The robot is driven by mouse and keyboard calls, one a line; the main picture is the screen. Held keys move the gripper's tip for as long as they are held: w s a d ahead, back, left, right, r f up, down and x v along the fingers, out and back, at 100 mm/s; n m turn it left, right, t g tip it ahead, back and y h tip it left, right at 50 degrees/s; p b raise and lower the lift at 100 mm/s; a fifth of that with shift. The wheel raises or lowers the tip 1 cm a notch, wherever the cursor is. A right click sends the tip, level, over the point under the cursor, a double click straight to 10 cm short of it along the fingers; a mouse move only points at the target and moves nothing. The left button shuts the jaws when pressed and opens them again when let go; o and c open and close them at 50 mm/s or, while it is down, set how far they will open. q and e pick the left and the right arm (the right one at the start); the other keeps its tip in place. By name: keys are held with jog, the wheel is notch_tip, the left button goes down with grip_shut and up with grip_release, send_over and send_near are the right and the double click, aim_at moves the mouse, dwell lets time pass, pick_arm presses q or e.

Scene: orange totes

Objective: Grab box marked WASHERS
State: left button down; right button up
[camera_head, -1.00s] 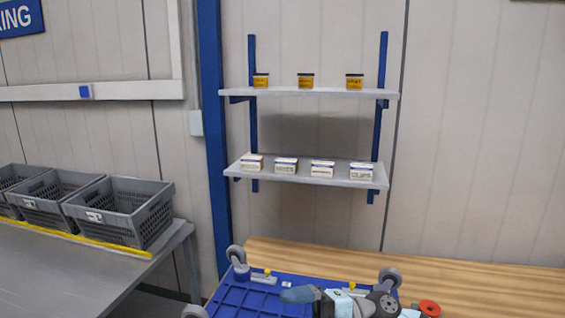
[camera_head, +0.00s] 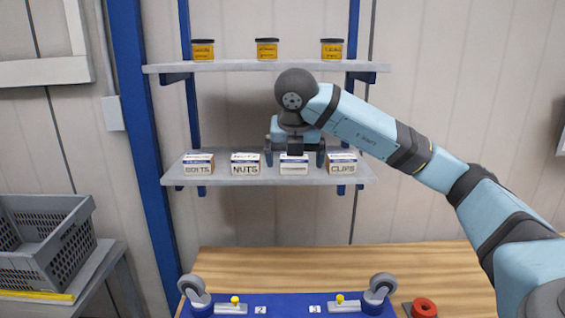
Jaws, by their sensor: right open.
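Several small white boxes stand in a row on the lower shelf (camera_head: 215,178). From the left, their labels read BOLTS (camera_head: 198,164), NUTS (camera_head: 245,164), one I cannot read (camera_head: 294,166), and CLIPS (camera_head: 341,164). The third box stands where a WASHERS box could be, but its lettering is partly hidden. My right gripper (camera_head: 295,158) is open, pointing down at the third box, with one finger on each side of it. I cannot tell whether the fingers touch it. My left gripper is not in view.
A grey crate (camera_head: 45,240) stands at the left.

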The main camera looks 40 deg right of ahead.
aim_at(294, 158)
jog(key=w+d+p, duration=0.2)
jog(key=w+d, duration=0.3)
jog(key=w, duration=0.1)
jog(key=shift+w+d, duration=0.1)
jog(key=shift+d, duration=0.3)
jog(key=shift+w+d+p, duration=0.5)
jog(key=shift+w+d, duration=0.05)
jog(key=shift+w, duration=0.05)
jog(key=p+x, duration=0.1)
jog(key=x, duration=0.4)
jog(key=shift+f, duration=0.1)
jog(key=c, duration=1)
jog(key=shift+c, duration=0.3)
